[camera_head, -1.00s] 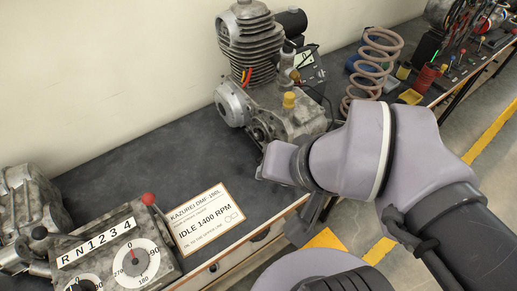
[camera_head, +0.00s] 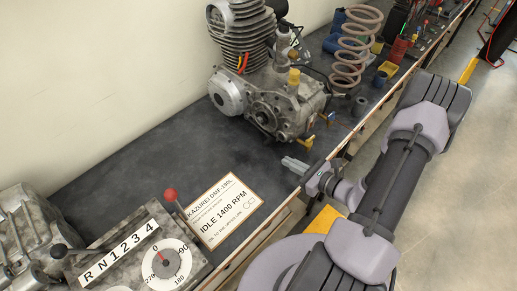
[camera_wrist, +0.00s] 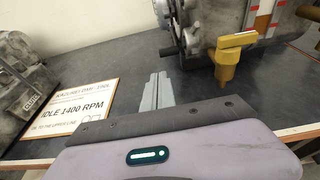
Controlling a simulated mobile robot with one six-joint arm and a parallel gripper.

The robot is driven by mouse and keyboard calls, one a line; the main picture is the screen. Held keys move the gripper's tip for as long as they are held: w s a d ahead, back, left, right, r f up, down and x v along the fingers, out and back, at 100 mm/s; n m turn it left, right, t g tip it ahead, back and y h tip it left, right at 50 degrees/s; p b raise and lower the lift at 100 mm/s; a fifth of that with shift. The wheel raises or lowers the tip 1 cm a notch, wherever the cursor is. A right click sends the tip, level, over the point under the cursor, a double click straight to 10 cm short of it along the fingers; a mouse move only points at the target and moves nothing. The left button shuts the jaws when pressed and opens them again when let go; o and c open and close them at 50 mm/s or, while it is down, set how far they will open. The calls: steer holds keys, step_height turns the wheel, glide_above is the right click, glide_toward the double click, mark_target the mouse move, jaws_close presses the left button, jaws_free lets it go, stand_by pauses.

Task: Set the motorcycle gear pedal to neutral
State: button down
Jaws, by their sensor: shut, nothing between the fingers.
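The motorcycle engine (camera_head: 270,100) stands on the dark bench, with cooling fins on top. In the wrist view only its lower part (camera_wrist: 194,28) shows at the top. A yellow lever-like part (camera_wrist: 238,42) sticks out low on its side there. A small yellow part also shows low on the engine in the head view (camera_head: 305,141). I cannot tell for sure which part is the gear pedal. My gripper (camera_head: 287,162) is shut and empty, near the bench's front edge, apart from the engine. In the wrist view its fingertips (camera_wrist: 158,76) lie left of the yellow lever.
A sign reading IDLE 1400 RPM (camera_head: 222,208) lies left of my gripper. A coil spring (camera_head: 357,45) stands beyond the engine. Bare bench lies left of the engine.

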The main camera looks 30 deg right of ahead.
steer(key=shift+s+d+f, duration=0.1)
steer(key=shift+d+f, duration=0.15)
steer(key=b+x, duration=0.3)
steer(key=x, duration=0.7)
